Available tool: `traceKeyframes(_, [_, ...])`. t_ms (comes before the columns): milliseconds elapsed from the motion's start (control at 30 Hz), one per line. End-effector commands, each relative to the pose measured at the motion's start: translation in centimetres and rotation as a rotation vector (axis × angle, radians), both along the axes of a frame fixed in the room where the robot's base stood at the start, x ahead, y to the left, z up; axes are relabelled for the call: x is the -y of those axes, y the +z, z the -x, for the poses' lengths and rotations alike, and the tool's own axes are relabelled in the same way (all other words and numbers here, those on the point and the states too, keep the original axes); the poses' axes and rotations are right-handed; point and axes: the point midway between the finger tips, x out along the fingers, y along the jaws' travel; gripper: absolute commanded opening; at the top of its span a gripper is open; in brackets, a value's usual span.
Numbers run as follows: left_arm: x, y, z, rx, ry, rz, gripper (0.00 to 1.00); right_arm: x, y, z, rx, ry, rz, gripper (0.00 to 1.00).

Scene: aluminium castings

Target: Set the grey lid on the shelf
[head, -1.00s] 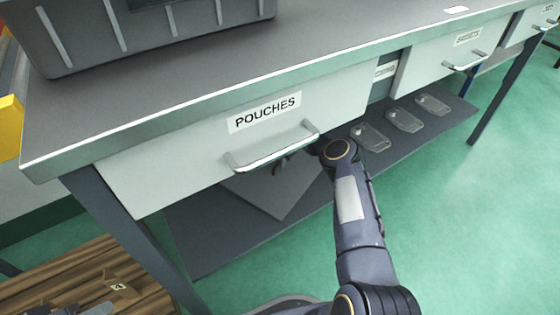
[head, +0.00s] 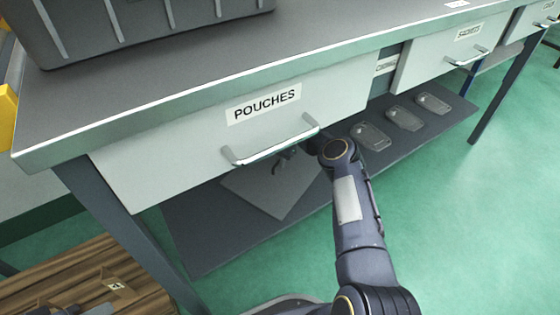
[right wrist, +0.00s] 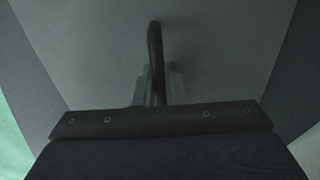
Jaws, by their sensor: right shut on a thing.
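The grey lid (head: 262,199) is a flat light-grey plate below the drawer marked POUCHES, over the dark lower shelf (head: 200,240). The drawer hides its back part. My right gripper (head: 285,158) reaches in under the drawer front and is partly hidden by it and by my arm. In the right wrist view the gripper (right wrist: 157,85) is shut on the thin dark handle (right wrist: 155,42) that stands up from the lid (right wrist: 95,45). The lid is level or nearly so. I cannot tell whether it touches the shelf. My left gripper is not in view.
The POUCHES drawer (head: 180,151) and its bar handle (head: 270,148) are close above my right gripper. A table leg (head: 115,220) stands at the left. A dark grey crate (head: 110,30) is on the worktop.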

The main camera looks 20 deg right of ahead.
Motion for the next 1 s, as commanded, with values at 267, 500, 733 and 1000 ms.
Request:
traceKeyframes(267, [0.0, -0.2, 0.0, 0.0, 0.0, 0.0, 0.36, 0.1, -1.1, 0.4, -0.01, 0.001, 0.002, 0.31])
traceKeyframes(500, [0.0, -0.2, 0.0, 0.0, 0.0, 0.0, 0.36, 0.2, -1.1, 0.5, -0.017, 0.001, 0.003, 0.35])
traceKeyframes(733, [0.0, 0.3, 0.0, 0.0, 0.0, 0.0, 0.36, 0.1, -0.4, 0.6, -0.017, 0.003, 0.004, 0.35])
traceKeyframes(1000, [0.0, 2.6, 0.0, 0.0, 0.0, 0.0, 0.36, 0.0, 4.9, 0.2, -0.002, 0.004, 0.005, 0.35])
